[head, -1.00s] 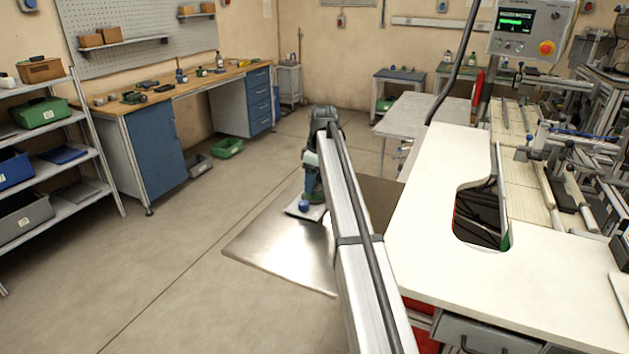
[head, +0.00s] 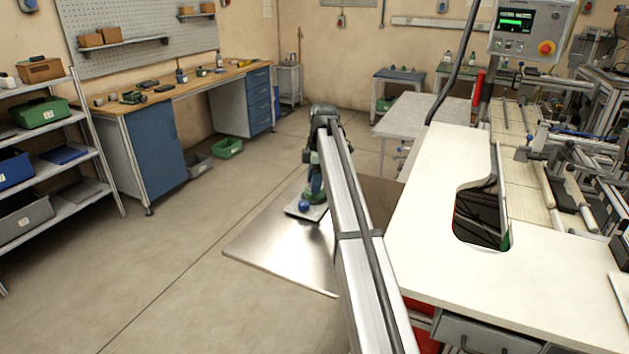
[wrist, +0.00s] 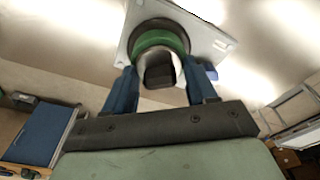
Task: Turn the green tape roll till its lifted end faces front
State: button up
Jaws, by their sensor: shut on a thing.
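The green tape roll (wrist: 160,40) shows at the top middle of the wrist view, on a pale square plate (wrist: 210,38). A dark block-like part (wrist: 160,72) shows at the roll's near side; I cannot tell whether it is the lifted end. My gripper (wrist: 160,66) has its two blue fingers on either side of the roll, shut on it.
The plate lies on a shiny metal tabletop (head: 270,250). A white bench top (head: 430,230) with a cut-out stands close on the right. Open floor (head: 150,260) lies to the left, with shelves (head: 80,155) at the far left.

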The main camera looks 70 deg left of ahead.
jog(key=n, duration=0.4)
jog(key=n+h, duration=0.1)
jog(key=n, duration=0.3)
jog(key=o, duration=1.2)
jog(key=shift+o, duration=0.2)
notch_tip(320, 180, up, 14)
jog(key=w, duration=0.1)
jog(key=shift+w+a+f, duration=0.15)
jog(key=shift+w+a, duration=0.05)
jog(key=shift+a, duration=0.25)
jog(key=shift+w, duration=0.1)
